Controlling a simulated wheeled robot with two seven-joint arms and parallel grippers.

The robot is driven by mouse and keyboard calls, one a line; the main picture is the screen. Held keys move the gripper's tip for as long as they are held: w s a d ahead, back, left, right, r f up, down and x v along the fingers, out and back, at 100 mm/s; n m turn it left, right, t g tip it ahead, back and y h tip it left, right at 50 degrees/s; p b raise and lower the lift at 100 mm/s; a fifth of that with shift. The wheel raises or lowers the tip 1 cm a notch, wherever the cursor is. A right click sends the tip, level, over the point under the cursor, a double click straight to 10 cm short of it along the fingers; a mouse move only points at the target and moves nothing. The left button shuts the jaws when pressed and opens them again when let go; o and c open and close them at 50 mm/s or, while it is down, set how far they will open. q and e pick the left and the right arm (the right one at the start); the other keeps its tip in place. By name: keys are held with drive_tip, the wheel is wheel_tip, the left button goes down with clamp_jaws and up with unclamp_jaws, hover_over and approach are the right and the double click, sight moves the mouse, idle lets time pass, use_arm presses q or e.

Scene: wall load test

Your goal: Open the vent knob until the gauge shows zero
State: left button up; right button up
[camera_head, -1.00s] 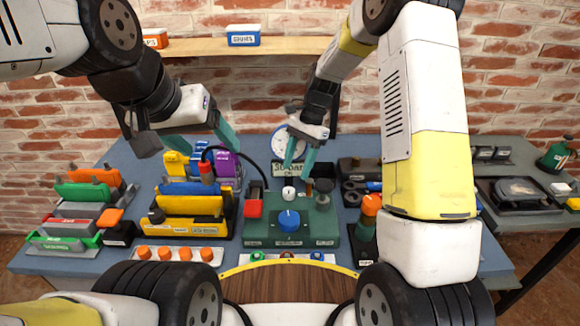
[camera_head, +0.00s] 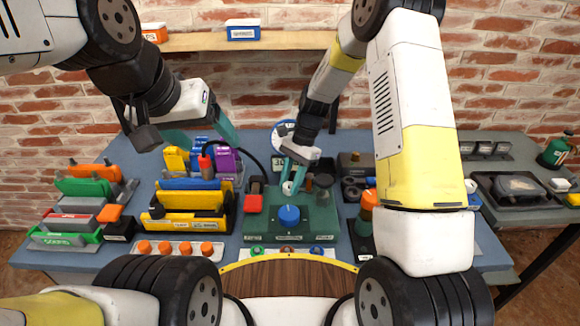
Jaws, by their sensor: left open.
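A green base plate (camera_head: 262,222) in the middle of the table carries a large blue knob (camera_head: 289,216) and a small white knob (camera_head: 287,188) behind it. I cannot read which is the vent knob. The gauge (camera_head: 279,136), a round white dial, stands behind and is largely covered by my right arm; its needle cannot be read. My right gripper (camera_head: 293,182) points down with its teal fingers at the white knob, one on each side; whether they press on it is unclear. My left gripper (camera_head: 203,139) is open and empty above the yellow and blue blocks at left.
A red block (camera_head: 254,203) sits on the left of the plate and a dark grey cylinder (camera_head: 323,187) on its right. An orange-topped tool (camera_head: 369,199) stands further right. A black hose (camera_head: 254,160) arches on the left. Orange knobs (camera_head: 179,248) line the front left.

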clamp_jaws()
drive_tip(key=shift+n, duration=0.3)
drive_tip(key=n+g+h, duration=0.1)
drive_tip(key=n, duration=0.2)
drive_tip(key=shift+w+a+n, duration=0.1)
drive_tip(key=shift+a+n, duration=0.05)
drive_tip(key=shift+n, duration=0.25)
drive_tip(key=n+h, duration=0.1)
drive_tip(key=n, duration=0.2)
drive_tip(key=shift+n+h, duration=0.3)
drive_tip(key=shift+h, duration=0.1)
drive_tip(key=n+h, duration=0.1)
drive_tip(key=n, duration=0.3)
drive_tip(key=shift+a+h, duration=0.2)
drive_tip(key=shift+h, duration=0.2)
drive_tip(key=n, duration=0.2)
drive_tip(key=n+t+h, duration=0.1)
drive_tip(key=n, duration=0.2)
drive_tip(key=shift+h, duration=0.3)
drive_tip(key=shift+a+n, duration=0.1)
drive_tip(key=shift+n, duration=0.2)
